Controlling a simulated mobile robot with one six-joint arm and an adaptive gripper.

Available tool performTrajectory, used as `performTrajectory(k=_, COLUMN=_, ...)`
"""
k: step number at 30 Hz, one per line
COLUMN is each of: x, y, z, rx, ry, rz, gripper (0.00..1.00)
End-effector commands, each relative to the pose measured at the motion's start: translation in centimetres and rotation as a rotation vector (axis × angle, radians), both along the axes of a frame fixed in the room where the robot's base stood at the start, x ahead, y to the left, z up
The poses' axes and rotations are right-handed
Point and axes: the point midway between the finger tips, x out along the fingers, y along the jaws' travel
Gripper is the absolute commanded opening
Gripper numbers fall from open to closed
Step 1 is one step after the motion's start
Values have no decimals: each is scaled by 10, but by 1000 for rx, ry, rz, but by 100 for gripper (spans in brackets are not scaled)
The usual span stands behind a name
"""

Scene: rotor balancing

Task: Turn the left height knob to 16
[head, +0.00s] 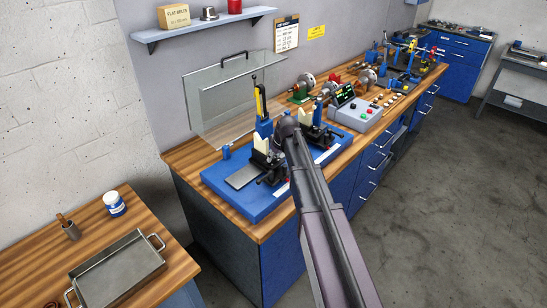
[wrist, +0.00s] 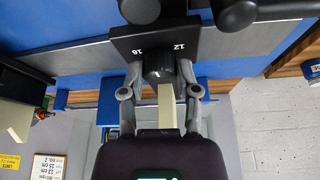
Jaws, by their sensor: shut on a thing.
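The left height knob (wrist: 158,68) is dark and round. It sits below a black plate (wrist: 150,38) whose numbers 12 and 16 appear upside down in the wrist view. A pale mark shows on the knob, but I cannot read its exact setting. My gripper (wrist: 160,82) is shut on the knob, one grey finger on each side. A cream strip (wrist: 167,105) shows between the fingers. In the head view, my arm reaches to the blue balancing machine (head: 222,200) by its left stand (head: 262,140); the knob and fingertips cannot be made out there.
The machine's right stand (head: 316,130) is close to my wrist on the right. A grey control box (head: 362,115) stands further right on the wooden bench. A clear guard panel (head: 235,92) stands behind. A side table with a metal tray (head: 118,270) is at lower left.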

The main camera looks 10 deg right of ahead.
Motion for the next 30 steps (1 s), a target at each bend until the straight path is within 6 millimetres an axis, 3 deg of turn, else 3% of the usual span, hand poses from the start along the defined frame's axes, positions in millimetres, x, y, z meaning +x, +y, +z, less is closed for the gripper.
performTrajectory(k=15, x=1, y=0, z=0, rx=2, ry=1, rz=380, gripper=0)
performTrajectory(k=30, x=0, y=0, z=0, rx=1, ry=2, rz=453, gripper=0)
